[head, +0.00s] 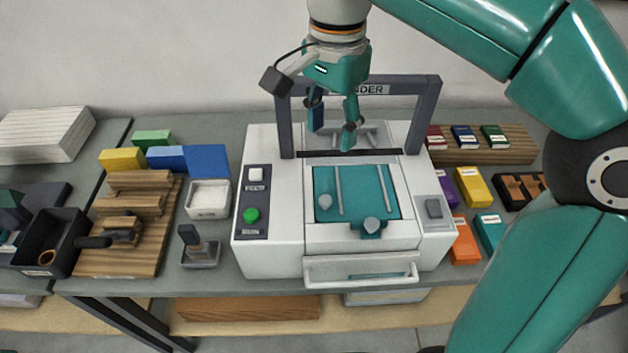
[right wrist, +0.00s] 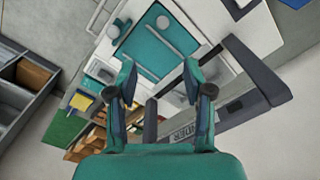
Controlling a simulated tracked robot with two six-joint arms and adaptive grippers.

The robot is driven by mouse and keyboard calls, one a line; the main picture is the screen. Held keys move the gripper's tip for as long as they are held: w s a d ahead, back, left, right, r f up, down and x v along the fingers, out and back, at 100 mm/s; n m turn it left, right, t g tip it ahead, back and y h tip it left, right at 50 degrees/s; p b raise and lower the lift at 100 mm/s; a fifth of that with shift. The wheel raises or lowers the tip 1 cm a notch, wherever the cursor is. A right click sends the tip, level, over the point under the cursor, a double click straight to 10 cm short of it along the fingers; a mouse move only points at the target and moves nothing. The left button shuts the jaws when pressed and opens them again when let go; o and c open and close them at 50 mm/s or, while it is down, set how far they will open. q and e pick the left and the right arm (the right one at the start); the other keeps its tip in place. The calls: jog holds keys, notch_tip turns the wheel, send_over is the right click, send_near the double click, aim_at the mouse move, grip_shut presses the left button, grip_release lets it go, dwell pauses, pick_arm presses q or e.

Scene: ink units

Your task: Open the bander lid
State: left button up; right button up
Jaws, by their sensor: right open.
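The bander (head: 270,250) is a white machine on the bench with a dark arch (head: 430,110) over its rear. Its top has a teal panel (head: 365,185) with thin rods and round knobs; the panel also shows in the right wrist view (right wrist: 150,52). A pale bar handle (head: 360,281) runs across the front. I cannot tell for certain which part is the lid. My right gripper (head: 332,130) is open and empty, pointing down at the arch, above the rear of the top. Its spread fingers show in the right wrist view (right wrist: 162,85). My left gripper is not in view.
Left of the bander are a white tray (head: 208,212), a grey stamp-like tool (head: 198,255), a wooden rack (head: 140,210) and a dark bin (head: 62,235). Coloured boxes (head: 472,187) and a wooden rack (head: 490,155) are at right, partly behind my right arm.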

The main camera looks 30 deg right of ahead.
aim_at(325, 198)
jog(key=f, duration=1.1)
jog(key=f+b, duration=0.1)
jog(key=f, duration=0.4)
jog(key=shift+w+f, duration=0.35)
grip_shut()
